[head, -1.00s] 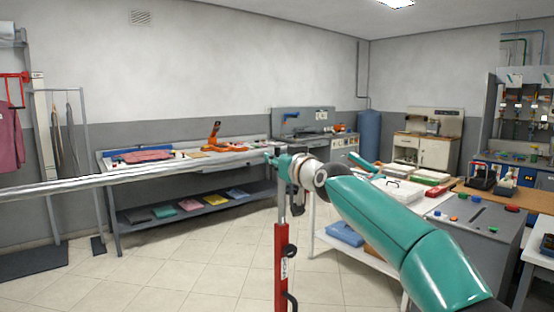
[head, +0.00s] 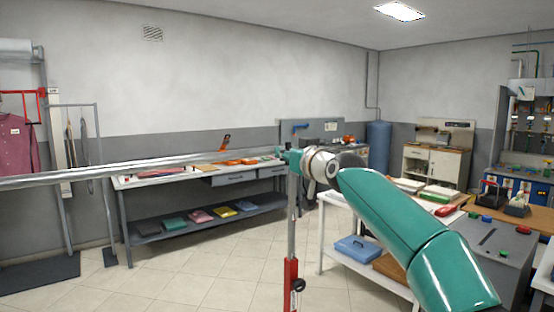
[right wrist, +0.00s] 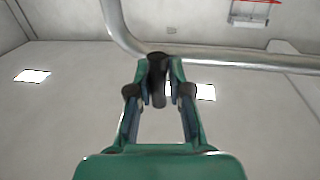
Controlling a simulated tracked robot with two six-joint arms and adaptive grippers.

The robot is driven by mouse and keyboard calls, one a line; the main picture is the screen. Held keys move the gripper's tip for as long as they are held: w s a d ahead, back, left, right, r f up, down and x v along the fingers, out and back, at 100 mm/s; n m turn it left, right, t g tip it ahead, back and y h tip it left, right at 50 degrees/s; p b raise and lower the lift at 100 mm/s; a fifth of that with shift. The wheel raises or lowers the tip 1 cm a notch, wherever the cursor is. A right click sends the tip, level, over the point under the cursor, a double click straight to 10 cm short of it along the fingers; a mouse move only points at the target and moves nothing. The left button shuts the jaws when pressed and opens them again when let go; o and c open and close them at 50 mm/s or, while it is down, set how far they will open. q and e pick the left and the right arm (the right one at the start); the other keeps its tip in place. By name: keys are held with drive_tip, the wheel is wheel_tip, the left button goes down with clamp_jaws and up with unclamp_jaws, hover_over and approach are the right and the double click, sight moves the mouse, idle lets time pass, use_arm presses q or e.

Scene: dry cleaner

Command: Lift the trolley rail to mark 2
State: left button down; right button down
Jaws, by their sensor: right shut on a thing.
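The trolley rail (head: 130,168) is a long bare metal bar that runs from the left edge to my right gripper (head: 288,160). A grey tube (head: 292,215) below the gripper goes down into a red sleeve (head: 291,283). In the right wrist view, my right gripper (right wrist: 158,70) is shut on a dark grip beneath the bent metal rail (right wrist: 235,61). In the head view the fingertips are small and the grip is mostly hidden. I cannot read any mark 2. My left gripper is out of view.
A grey workbench (head: 122,183) with folded cloths on its lower shelf stands behind the rail. A white table (head: 322,204) stands close at right, beside my arm. A garment (head: 17,145) hangs at left. The tiled floor (head: 200,275) between is clear.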

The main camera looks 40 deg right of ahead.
drive_tip(key=shift+s+r, duration=0.1)
drive_tip(key=shift+r, duration=0.15)
drive_tip(key=c, duration=1.1)
unclamp_jaws()
drive_tip(key=shift+f, duration=0.15)
drive_tip(key=s, duration=0.4)
drive_tip(key=s+a, duration=0.1)
drive_tip(key=s, duration=0.2)
drive_tip(key=s+a, duration=0.1)
drive_tip(key=s, duration=0.3)
drive_tip(key=shift+s+a+f, duration=0.1)
drive_tip(key=shift+s+a, duration=0.05)
drive_tip(key=shift+s, duration=0.2)
drive_tip(key=shift+w+f, duration=0.1)
